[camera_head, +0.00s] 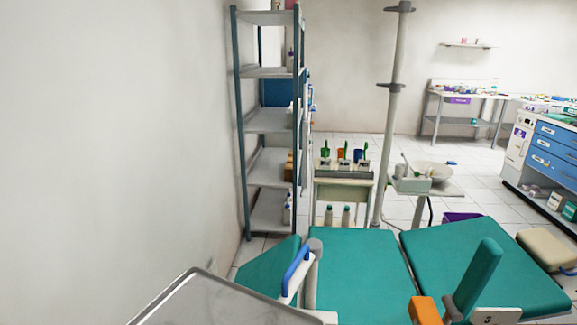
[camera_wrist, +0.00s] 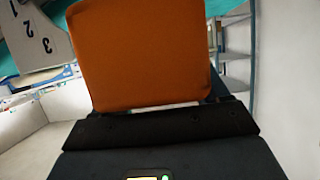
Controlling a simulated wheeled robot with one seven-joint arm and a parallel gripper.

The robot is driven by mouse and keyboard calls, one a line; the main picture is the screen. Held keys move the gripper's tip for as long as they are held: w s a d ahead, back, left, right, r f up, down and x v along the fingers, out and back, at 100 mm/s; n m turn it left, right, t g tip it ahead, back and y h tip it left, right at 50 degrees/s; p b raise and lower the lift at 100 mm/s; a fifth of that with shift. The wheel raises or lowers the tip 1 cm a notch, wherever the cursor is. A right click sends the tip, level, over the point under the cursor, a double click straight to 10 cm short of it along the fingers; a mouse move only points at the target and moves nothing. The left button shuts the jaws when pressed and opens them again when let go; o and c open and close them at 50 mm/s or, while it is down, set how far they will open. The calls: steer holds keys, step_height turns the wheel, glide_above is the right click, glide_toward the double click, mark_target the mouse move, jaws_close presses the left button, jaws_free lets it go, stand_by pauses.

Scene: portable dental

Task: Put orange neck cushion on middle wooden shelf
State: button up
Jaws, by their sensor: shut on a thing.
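The orange neck cushion (camera_head: 425,310) shows at the bottom edge of the head view, beside the teal dental chair. In the wrist view the cushion (camera_wrist: 145,55) fills the upper middle, right in front of my gripper (camera_wrist: 165,110). My gripper is shut on its near edge; the fingertips are hard to make out. My gripper is not clearly visible in the head view. A tall shelf rack with teal posts stands against the left wall; its middle shelf (camera_head: 268,120) looks grey and mostly bare. The rack (camera_wrist: 235,65) also shows at the right of the wrist view.
The teal dental chair (camera_head: 360,270) spans the lower middle, with a blue armrest (camera_head: 297,268). A grey tray (camera_head: 215,300) is at lower left. A small cart (camera_head: 343,185) and a pole (camera_head: 392,120) stand right of the rack. A white plate (camera_wrist: 38,38) marked with numbers is beside the cushion.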

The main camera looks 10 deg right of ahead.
steer(key=s+a+r+n+y, duration=0.1)
steer(key=s+a+r+y, duration=0.1)
steer(key=a, duration=1)
steer(key=s+a+r+n+y, duration=0.1)
steer(key=s+a, duration=0.4)
steer(key=a, duration=0.6)
steer(key=shift+s+a+r+n+t+y, duration=0.3)
steer(key=shift+a+r+n+y, duration=0.1)
steer(key=shift+r+n, duration=0.15)
